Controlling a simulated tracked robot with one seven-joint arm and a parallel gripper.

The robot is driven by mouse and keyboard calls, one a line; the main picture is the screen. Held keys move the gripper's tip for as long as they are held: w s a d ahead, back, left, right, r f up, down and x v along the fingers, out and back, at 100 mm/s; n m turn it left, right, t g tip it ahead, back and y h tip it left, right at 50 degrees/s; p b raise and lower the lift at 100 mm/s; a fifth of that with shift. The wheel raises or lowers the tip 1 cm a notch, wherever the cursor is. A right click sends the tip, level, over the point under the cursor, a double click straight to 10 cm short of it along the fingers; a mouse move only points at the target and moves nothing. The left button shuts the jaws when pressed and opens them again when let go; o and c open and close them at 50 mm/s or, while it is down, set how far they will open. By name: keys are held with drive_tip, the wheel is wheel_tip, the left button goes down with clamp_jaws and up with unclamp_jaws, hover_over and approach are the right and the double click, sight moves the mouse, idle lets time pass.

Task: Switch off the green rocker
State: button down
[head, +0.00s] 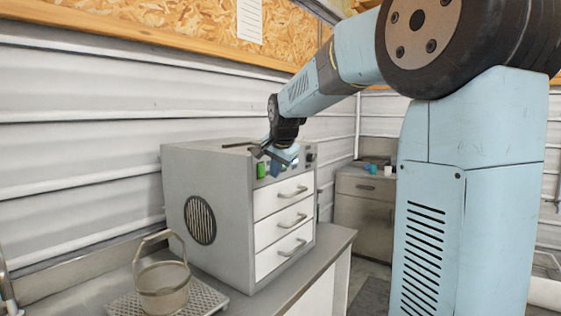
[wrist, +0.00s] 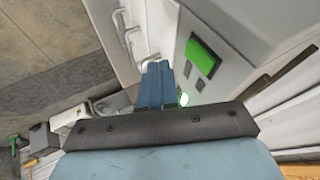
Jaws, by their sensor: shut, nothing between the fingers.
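The green rocker (head: 261,170) sits on the upper front panel of a grey cabinet (head: 208,215) with drawers, near the panel's left end. My gripper (head: 275,168) is at the panel, just right of the rocker in the head view. In the wrist view my gripper (wrist: 155,68) has its blue fingers together and empty, beside the rocker and apart from it in the picture. Whether the fingertips touch the panel cannot be told.
Three white drawers with handles (head: 291,218) lie below the panel. Other dark controls (head: 309,158) sit to its right. A basket with a raised handle (head: 163,285) stands on a perforated tray on the bench at front left. A corrugated wall (head: 80,150) runs behind.

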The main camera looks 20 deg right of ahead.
sight(265, 173)
drive_tip(key=shift+w+a+f, duration=0.1)
drive_tip(key=shift+w+a, duration=0.85)
drive_tip(key=shift+w, duration=0.25)
drive_tip(key=shift+w+a+f, duration=0.1)
drive_tip(key=shift+w+a, duration=0.05)
drive_tip(key=shift+r, duration=0.9)
